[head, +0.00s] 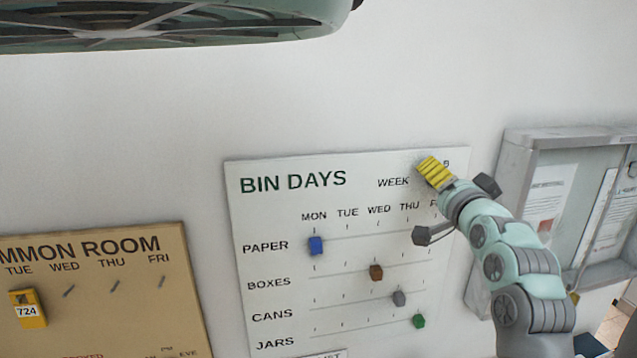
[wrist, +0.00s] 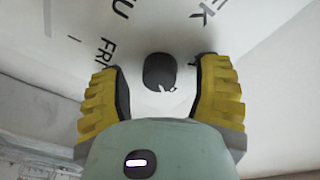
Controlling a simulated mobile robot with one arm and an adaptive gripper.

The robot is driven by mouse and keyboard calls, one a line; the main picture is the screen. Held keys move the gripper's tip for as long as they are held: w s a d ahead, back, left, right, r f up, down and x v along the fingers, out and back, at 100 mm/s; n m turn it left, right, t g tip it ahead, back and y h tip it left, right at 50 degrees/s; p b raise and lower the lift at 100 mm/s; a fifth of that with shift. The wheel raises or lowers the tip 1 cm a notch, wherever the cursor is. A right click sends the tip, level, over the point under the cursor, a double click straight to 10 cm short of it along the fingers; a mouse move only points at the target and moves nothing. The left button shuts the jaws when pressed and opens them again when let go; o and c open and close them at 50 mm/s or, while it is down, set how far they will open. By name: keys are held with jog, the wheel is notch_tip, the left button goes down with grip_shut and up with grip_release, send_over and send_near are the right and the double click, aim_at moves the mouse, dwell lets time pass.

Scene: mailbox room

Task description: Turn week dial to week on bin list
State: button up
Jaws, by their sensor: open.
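The white BIN DAYS board (head: 290,215) hangs on the wall in the head view. The word WEEK (head: 393,182) is near its top right, with a letter B (head: 446,163) at the corner. My gripper (head: 435,172) is at that corner and hides the week dial there. In the wrist view the dark round dial (wrist: 158,72) lies between the two yellow fingers of my open gripper (wrist: 162,85), with a gap on each side. A small white mark shows on the dial. A label ending in LIST (head: 326,354) is cut off at the bottom of the head view.
Colored sliders, such as the blue one (head: 316,245) and the brown one (head: 376,272), sit on the board below. A tan COMMON ROOM board (head: 100,290) is at left. A metal-framed notice case (head: 565,150) stands close right of my arm.

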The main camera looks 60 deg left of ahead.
grip_shut()
dwell(0.7)
